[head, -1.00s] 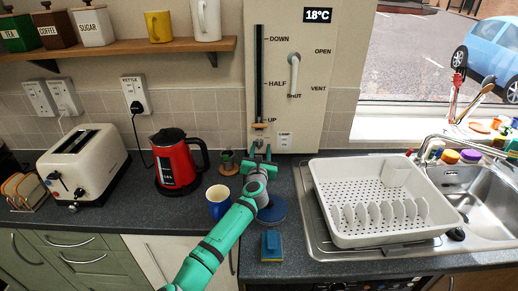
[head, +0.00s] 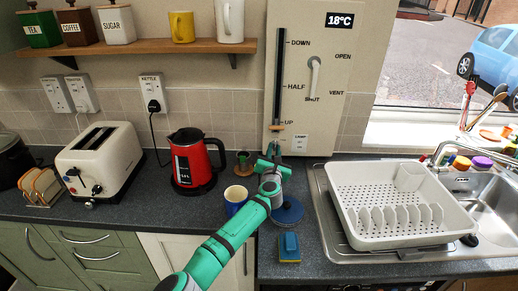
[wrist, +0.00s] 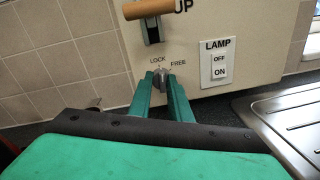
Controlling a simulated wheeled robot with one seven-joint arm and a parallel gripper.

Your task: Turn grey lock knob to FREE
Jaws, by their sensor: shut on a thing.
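The grey lock knob (wrist: 162,76) sits low on the cream wall panel (wrist: 205,30), between the printed words LOCK on its left and FREE on its right. In the wrist view my gripper (wrist: 163,80) has its two green fingers on either side of the knob, shut on it. I cannot tell exactly which way the knob points. In the head view my gripper (head: 274,157) is at the panel's lower left, below the slider handle (head: 276,127), and largely covers the knob.
The slider handle (wrist: 147,9) is at UP, just above the knob. A lamp switch (wrist: 218,65) is right of it. A blue mug (head: 236,199), red kettle (head: 194,160), blue round lid-like object (head: 288,211) and white dish rack (head: 385,236) stand around my arm.

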